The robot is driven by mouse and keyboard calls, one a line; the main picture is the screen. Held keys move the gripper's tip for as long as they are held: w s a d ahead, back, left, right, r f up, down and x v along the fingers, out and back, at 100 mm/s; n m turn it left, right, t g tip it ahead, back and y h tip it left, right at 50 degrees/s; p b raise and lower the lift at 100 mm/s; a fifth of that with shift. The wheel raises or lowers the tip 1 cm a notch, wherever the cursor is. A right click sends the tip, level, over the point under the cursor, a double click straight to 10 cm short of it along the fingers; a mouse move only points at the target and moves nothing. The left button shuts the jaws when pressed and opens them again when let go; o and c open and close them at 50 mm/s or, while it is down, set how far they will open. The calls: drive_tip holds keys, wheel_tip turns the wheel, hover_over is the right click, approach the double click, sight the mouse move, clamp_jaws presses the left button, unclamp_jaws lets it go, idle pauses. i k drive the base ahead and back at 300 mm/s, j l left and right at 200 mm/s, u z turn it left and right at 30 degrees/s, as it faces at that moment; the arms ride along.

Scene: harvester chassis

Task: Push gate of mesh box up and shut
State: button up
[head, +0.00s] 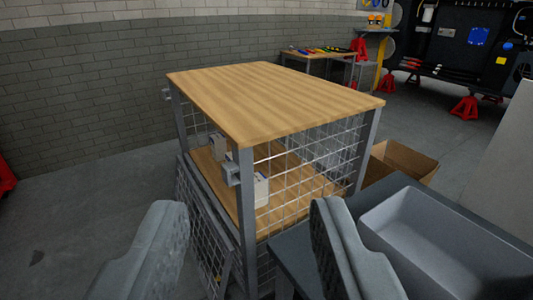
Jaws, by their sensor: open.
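The mesh box (247,195) has a wooden top, grey metal posts and wire mesh on its right side. Its left-facing side is open at the upper part, showing a wooden shelf inside. The mesh gate (205,232) is down, hanging below that opening and tilted outward a little; its lower part is hidden behind my left finger and the picture edge. My gripper (248,208) is open and empty, with its two grey fingers apart in front of the box's near corner post. I cannot tell whether either finger touches the box.
Small pale boxes (261,190) stand on the shelf. A grey bin (440,245) on a dark surface is close at the right, with a cardboard box (402,163) behind it. A tool table (318,55) stands at the back. Open floor (85,215) lies at the left.

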sight(219, 294)
drive_tip(key=i+l, duration=0.1)
drive_tip(key=i+j, duration=0.35)
drive_tip(key=j, duration=0.15)
drive_tip(key=i+j, duration=0.3)
drive_tip(key=j, duration=0.2)
drive_tip(key=i+j+z, duration=0.1)
drive_tip(key=i+j, duration=0.25)
drive_tip(key=j, duration=0.2)
drive_tip(key=i+j, duration=0.3)
drive_tip(key=j, duration=0.2)
drive_tip(key=i+j, duration=0.35)
drive_tip(key=j, duration=0.2)
drive_tip(key=i+j+z, duration=0.1)
drive_tip(key=i+j, duration=0.2)
drive_tip(key=j, duration=0.25)
drive_tip(key=i+j, duration=0.3)
drive_tip(key=j, duration=0.25)
drive_tip(key=i+j, duration=0.3)
drive_tip(key=j, duration=0.25)
drive_tip(key=z, duration=0.05)
